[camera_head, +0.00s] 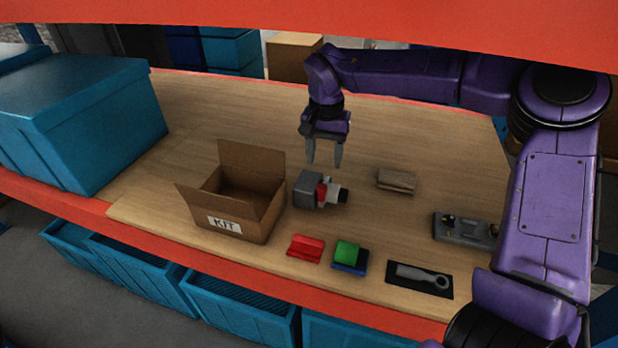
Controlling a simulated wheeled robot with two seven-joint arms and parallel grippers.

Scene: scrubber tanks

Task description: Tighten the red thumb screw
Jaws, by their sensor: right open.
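A grey block-like device (307,188) lies on the wooden shelf right of the cardboard box. A red part (322,194) sits on it, with white and black pieces to its right; it may be the red thumb screw, but it is too small to tell. My right gripper (325,160) is open and empty, with its fingers pointing down. It appears above and behind the device, apart from it. My left gripper is not in view.
An open cardboard box (258,219) marked KIT stands left of the device. Red (305,248) and green (347,251) items, a dark mat (437,289) with a grey tool, a brown block (397,180) and a grey fixture (465,229) lie around. Blue bins (90,125) fill the left.

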